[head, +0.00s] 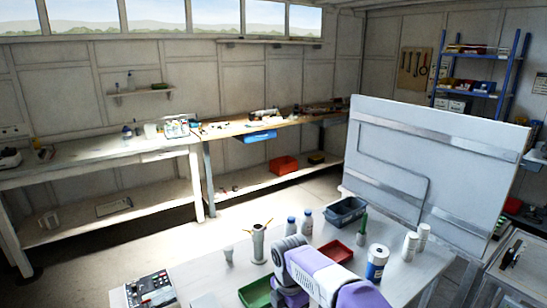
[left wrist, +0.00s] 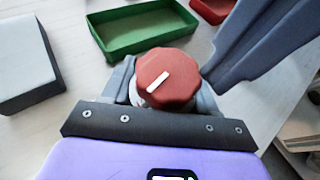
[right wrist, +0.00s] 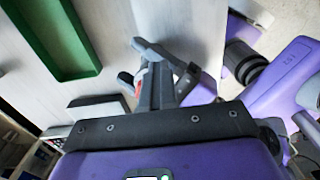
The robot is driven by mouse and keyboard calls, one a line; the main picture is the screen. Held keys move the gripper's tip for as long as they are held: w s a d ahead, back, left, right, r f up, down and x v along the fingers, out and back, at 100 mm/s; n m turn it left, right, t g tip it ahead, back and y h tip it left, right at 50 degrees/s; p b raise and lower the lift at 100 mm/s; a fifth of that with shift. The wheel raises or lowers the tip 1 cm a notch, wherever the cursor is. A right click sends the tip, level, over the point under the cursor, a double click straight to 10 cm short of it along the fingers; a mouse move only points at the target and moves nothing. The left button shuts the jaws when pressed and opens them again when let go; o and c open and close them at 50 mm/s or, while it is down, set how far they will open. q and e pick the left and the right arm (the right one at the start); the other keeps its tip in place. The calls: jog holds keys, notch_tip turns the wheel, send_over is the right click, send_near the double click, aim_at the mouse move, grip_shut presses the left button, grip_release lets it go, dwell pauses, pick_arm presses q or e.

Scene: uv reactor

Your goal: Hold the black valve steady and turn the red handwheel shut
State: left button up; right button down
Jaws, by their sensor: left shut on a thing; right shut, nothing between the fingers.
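The round red handwheel (left wrist: 168,78) with a white bar mark on top shows in the left wrist view. My left gripper (left wrist: 165,98) has a finger on each side of it and is shut on the valve at or just below the wheel. The black valve's body is hidden under the wheel and fingers. A large blue-grey part, likely my right gripper, stands close beside the wheel. In the right wrist view my right gripper (right wrist: 156,88) is shut and empty, with a sliver of red handwheel (right wrist: 138,82) beside its fingers. Neither gripper shows clearly in the head view.
A green tray (head: 256,294) and a red tray (head: 335,253) lie on the table. Bottles, a metal canister (head: 258,246), a blue-grey bin (head: 345,213) and a control box (head: 150,288) stand around. A white board (head: 440,150) rises behind at right.

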pick_arm(q)
jog(key=shift+s+d+f, duration=0.1)
jog(key=shift+s+d, duration=0.05)
jog(key=shift+d, duration=0.05)
jog(key=shift+a, duration=0.15)
pick_arm(e)
notch_tip(320, 180, up, 6)
jog(key=shift+d, duration=0.2)
pick_arm(q)
jog(key=shift+a, duration=0.1)
pick_arm(e)
notch_tip(320, 180, down, 6)
jog(key=m+y, duration=0.2)
jog(key=m, duration=0.4)
jog(key=shift+w+d+y, duration=0.15)
jog(key=shift+y, duration=0.15)
dwell(0.4)
